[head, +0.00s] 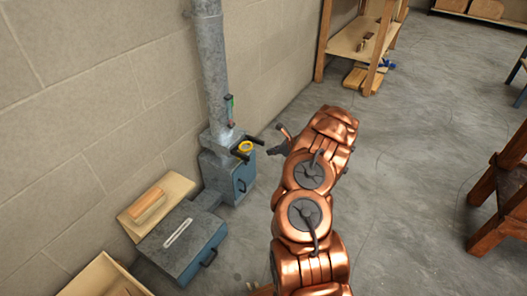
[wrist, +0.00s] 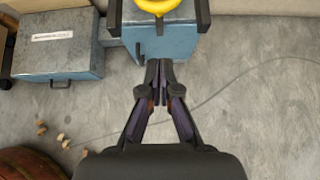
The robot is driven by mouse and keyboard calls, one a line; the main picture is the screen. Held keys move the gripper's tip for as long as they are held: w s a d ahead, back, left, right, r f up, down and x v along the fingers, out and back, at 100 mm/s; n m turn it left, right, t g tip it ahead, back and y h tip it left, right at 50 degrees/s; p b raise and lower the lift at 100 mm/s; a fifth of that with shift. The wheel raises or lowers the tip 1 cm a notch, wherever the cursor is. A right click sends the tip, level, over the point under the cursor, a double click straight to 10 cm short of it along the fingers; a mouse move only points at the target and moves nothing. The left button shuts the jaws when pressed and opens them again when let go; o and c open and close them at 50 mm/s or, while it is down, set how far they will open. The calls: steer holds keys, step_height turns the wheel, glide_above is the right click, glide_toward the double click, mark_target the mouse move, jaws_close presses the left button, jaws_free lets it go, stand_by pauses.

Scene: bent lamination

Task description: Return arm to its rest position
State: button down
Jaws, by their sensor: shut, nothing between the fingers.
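My gripper (wrist: 160,82) is shut and empty in the wrist view, its fingertips together over the grey floor and the near side of a blue-grey metal box. In the head view my copper-coloured arm reaches up the middle of the picture. My gripper (head: 277,148) shows there at the arm's far left side, just right of the metal box with the pipe, and looks apart from it. A yellow ring-shaped thing (head: 245,147) rests on top of that box between dark bars; it also shows in the wrist view (wrist: 158,6).
The metal box (head: 228,175) carries a tall grey pipe (head: 211,65) against the block wall. A lower blue-grey case (head: 180,240) and a board with a wooden block (head: 148,205) lie left. Wooden shelving (head: 362,40) stands behind, a wooden stool (head: 500,195) right. Floor between is clear.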

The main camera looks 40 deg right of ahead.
steer(key=shift+p+v, duration=0.4)
steer(key=shift+v, duration=2)
steer(key=shift+r, duration=0.1)
